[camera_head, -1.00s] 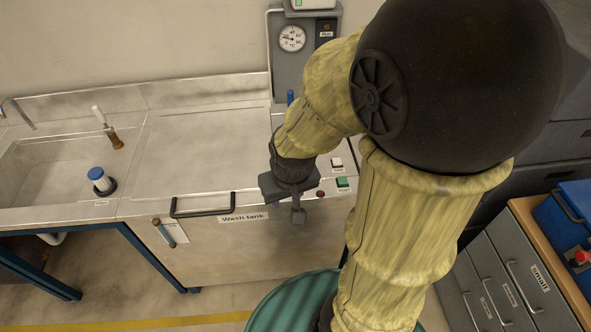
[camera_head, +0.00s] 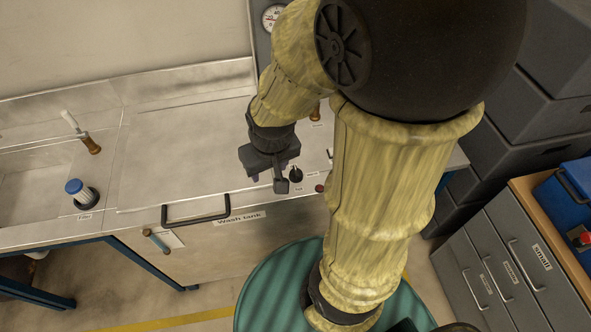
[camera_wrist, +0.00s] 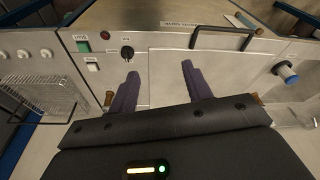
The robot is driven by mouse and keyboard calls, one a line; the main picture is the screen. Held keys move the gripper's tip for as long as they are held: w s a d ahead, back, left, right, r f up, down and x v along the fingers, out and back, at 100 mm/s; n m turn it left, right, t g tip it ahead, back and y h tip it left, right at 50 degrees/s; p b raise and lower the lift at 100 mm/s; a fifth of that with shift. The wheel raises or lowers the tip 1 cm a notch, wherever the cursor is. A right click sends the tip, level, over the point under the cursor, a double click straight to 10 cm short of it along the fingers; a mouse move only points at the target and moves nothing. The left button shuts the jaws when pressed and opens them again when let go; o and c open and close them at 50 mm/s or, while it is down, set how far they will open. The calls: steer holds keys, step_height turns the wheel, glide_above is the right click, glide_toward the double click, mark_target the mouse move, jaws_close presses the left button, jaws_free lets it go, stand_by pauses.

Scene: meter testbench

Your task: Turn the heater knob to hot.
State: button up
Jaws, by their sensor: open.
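The heater knob (camera_head: 296,174) is a small black knob on the bench top by the front edge, right of the wash tank lid. It also shows in the wrist view (camera_wrist: 127,52), with a label beside it too small to read. Its pointer setting cannot be told clearly. My gripper (camera_head: 281,181) is just left of the knob in the head view. In the wrist view my gripper (camera_wrist: 160,70) is open, its two purple fingers apart with nothing between them. The knob lies beyond the left fingertip there, and no contact shows.
The wash tank has a black handle (camera_head: 196,212) at its front. In the wrist view, a green button (camera_wrist: 83,46), red lamp (camera_wrist: 105,35) and white switch (camera_wrist: 93,68) sit left of the knob. A wire basket (camera_wrist: 45,98) stands farther left. A blue-capped filter (camera_head: 80,193) stands left.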

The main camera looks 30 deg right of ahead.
steer(key=shift+o, duration=1.1)
steer(key=shift+w+d+f, duration=0.1)
steer(key=shift+w+f, duration=0.05)
steer(key=shift+w, duration=0.05)
steer(key=n+g+b, duration=0.3)
steer(key=n+b, duration=0.1)
steer(key=n, duration=2)
glide_above(297, 171)
step_height(297, 171, down, 9)
steer(key=shift+w, duration=0.15)
steer(key=f, duration=1.6)
steer(key=shift+a+f, duration=0.2)
steer(key=shift+f, duration=0.2)
steer(key=shift+d+f, duration=0.15)
steer(key=shift+f, duration=0.15)
